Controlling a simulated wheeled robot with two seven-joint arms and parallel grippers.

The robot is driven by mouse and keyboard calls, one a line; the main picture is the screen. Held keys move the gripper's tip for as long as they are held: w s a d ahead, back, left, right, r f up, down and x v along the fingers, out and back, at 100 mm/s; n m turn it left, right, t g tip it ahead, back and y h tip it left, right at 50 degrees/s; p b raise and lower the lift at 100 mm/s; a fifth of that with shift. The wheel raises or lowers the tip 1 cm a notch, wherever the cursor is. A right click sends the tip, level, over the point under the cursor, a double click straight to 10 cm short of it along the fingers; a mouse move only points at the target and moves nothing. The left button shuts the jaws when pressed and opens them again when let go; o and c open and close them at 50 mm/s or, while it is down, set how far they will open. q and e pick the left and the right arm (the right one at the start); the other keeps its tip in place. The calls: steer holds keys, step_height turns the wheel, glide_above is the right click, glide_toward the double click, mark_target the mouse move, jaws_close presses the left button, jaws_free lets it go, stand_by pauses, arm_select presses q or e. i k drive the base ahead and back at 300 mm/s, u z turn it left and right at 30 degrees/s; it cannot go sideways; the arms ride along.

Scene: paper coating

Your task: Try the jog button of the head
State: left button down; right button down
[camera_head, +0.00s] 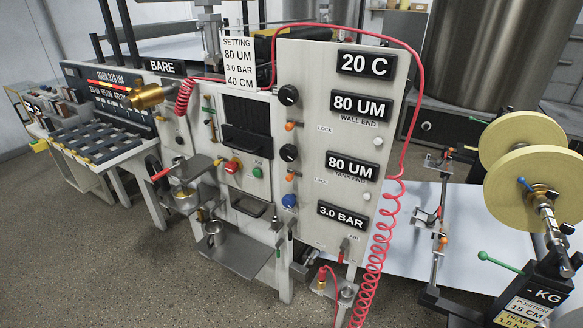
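The coating machine's tall grey-white panel (318,130) stands in the middle of the head view. On its left half, below a dark slotted window (247,112), sit a red round button (231,167) and a green round button (257,172). A blue knob (289,201) is lower right of them. No readable label marks any of these as the jog button, so I cannot tell which one it is. Black dials (289,95) and small orange-tipped levers are right of the window. Neither of my grippers shows in this view.
A coiled red hose (372,268) hangs down the panel's right side. A grey shelf (239,253) holding a metal cup (215,234) juts out below the buttons. Yellowish rolls (526,187) stand at the right, past a white sheet (462,222). The floor at front left is clear.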

mark_target(256, 172)
steer(key=z, duration=0.5)
steer(key=i, duration=1.05)
steer(key=u, duration=0.2)
